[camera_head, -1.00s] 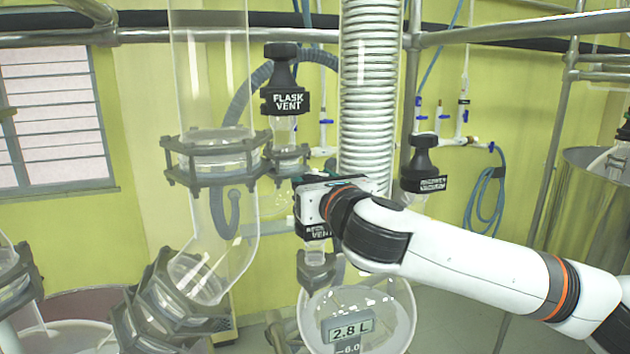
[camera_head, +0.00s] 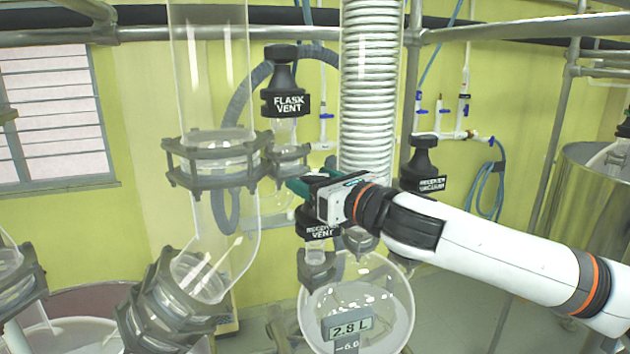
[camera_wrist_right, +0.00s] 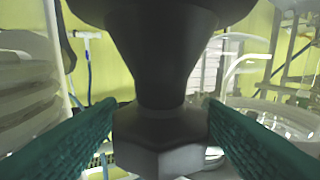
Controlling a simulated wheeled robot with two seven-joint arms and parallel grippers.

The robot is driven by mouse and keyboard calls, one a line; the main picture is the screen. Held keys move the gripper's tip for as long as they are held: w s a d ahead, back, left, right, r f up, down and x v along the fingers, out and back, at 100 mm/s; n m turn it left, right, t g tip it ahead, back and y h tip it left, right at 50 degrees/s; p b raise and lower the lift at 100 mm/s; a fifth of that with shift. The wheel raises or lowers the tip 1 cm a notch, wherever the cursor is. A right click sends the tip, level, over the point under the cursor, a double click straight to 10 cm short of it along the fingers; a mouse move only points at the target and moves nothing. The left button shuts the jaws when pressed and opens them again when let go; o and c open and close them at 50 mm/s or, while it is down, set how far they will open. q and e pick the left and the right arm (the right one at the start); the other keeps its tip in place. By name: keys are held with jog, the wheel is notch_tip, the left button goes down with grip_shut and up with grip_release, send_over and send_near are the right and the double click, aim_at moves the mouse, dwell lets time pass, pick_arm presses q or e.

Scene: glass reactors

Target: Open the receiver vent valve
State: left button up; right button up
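The receiver vent valve (camera_head: 321,230) is a dark knob with a "RECEIVER VENT" label, on a glass neck above the round receiver flask. My right gripper (camera_head: 315,180) is at the top of this knob, with its green fingers on either side. In the right wrist view the knob's hexagonal cap (camera_wrist_right: 160,142) fills the gap between the green finger pads, and they appear to touch both its sides. The label shows below the gripper. The upper part of the knob is mostly hidden in the head view. My left gripper is not in view.
The flask vent valve (camera_head: 286,100) stands above and left of my right gripper. The receiver vacuum valve (camera_head: 424,165) is to the right. The receiver flask (camera_head: 385,300) has a display reading 2.8 L.

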jog(key=v, duration=0.8)
dwell(0.4)
